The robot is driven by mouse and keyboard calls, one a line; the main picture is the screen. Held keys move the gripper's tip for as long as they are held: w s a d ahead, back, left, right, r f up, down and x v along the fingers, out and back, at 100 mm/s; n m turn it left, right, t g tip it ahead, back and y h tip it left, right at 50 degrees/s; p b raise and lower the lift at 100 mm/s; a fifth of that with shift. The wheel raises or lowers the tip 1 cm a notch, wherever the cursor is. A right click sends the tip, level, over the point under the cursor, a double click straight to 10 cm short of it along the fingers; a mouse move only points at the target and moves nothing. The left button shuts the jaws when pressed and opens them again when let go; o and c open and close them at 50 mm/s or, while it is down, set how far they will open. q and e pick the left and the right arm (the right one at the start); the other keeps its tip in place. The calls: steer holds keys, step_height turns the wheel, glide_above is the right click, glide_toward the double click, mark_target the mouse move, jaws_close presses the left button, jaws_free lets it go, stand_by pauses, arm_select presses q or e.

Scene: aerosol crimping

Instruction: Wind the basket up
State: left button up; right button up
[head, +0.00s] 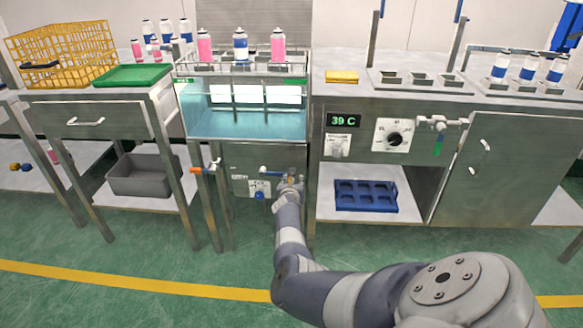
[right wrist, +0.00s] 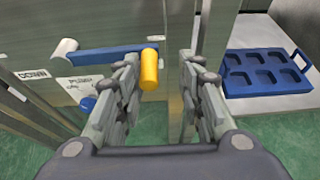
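The crank has a blue arm (right wrist: 105,54) and a yellow knob (right wrist: 149,70) at its right end; it also shows on the tank front in the head view, where the arm (head: 273,171) lies nearly level. My right gripper (right wrist: 161,75) is open, with the yellow knob between its fingertips, closer to the left finger. I cannot tell whether the left finger touches it. In the head view my right gripper (head: 289,185) is at the knob. A glass-fronted water tank (head: 243,124) stands above the crank, with pink and blue-white cans (head: 240,46) upright at its top. My left gripper is not in view.
A DOWN label (right wrist: 33,74) and a blue knob (right wrist: 88,103) are near the crank. An orange-handled valve (head: 197,170) is to the left. A blue tray (head: 365,196) lies on the shelf at right. A yellow wire basket (head: 62,50) stands on the left table.

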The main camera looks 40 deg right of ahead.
steer(key=shift+w+a+r, duration=0.2)
steer(key=shift+w+r, duration=0.05)
steer(key=shift+r, duration=0.1)
steer(key=shift+r, duration=0.9)
steer(key=shift+s+d+r, duration=0.1)
steer(key=shift+s+r, duration=0.05)
steer(key=shift+r, duration=3.7)
